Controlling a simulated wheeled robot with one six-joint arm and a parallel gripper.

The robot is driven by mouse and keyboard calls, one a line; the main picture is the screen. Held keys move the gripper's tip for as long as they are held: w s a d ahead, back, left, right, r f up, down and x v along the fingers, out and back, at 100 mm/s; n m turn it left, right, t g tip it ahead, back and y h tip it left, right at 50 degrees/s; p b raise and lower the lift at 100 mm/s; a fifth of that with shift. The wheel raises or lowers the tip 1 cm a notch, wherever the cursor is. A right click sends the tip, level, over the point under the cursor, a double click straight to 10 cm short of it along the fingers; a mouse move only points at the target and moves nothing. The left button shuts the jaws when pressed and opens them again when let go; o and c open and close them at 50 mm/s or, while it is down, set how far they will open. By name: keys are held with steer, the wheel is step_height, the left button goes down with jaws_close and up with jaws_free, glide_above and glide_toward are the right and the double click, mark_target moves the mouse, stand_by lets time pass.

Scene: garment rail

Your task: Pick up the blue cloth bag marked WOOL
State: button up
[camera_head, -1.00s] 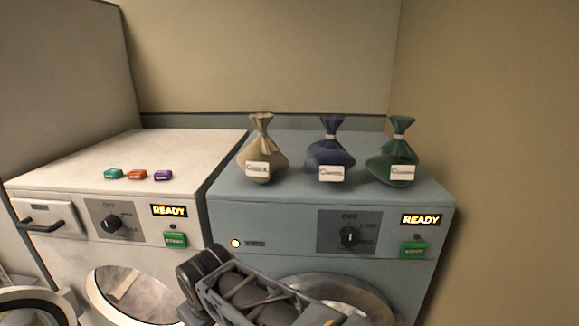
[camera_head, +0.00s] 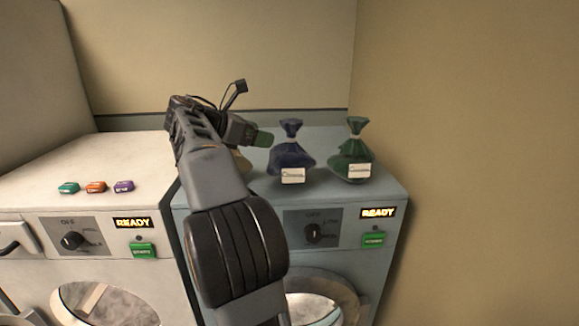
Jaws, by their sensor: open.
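The blue cloth bag (camera_head: 291,157) stands upright on top of the blue-grey machine, its neck tied and a white label on its front. The label's writing is too small to read. My gripper (camera_head: 262,138) is just left of the blue bag in the picture, at about the height of its upper part, and appears apart from it. Its jaws are open, and I see nothing held in them. My arm rises in front of the machine and hides much of its top left part.
A green tied bag (camera_head: 352,155) stands right of the blue one. A tan bag (camera_head: 243,161) is mostly hidden behind my arm. The white machine (camera_head: 110,165) at left carries small teal, orange and purple packets. A wall (camera_head: 470,150) closes the right side.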

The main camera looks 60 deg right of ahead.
mark_target(288, 139)
steer(key=x, duration=0.5)
steer(key=shift+s+d+f, duration=0.1)
steer(key=shift+s+d, duration=0.05)
steer(key=x, duration=0.3)
steer(key=p+x, duration=0.1)
steer(key=shift+s+d, duration=0.2)
steer(key=shift+s, duration=0.05)
steer(key=shift+s+d, duration=0.15)
steer(key=shift+d, duration=0.3)
steer(key=shift+a+f, duration=0.1)
steer(key=shift+f, duration=0.1)
jaws_close()
